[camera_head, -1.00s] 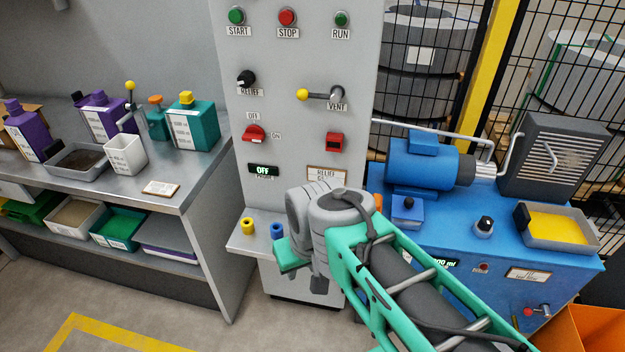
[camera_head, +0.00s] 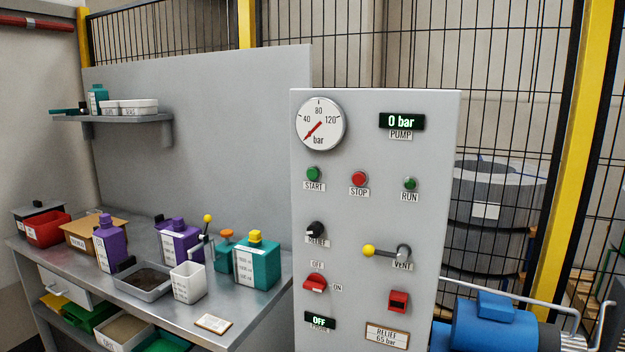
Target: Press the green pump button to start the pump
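The green START button (camera_head: 313,174) is at the upper left of the button row on the grey control panel (camera_head: 447,125). To its right are the red STOP button (camera_head: 359,179) and the green RUN light or button (camera_head: 410,184). The pump display (camera_head: 402,121) reads 0 bar, and the gauge (camera_head: 321,124) needle points to its low end. A lower display (camera_head: 320,320) reads OFF, beneath the red OFF/ON switch (camera_head: 316,282). My gripper is out of view.
The RELIEF knob (camera_head: 315,229) and yellow-tipped VENT lever (camera_head: 386,252) project from the panel below the buttons. A bench (camera_head: 196,335) with bottles and trays stands left. A blue motor (camera_head: 495,322) is at lower right. Space before the buttons looks clear.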

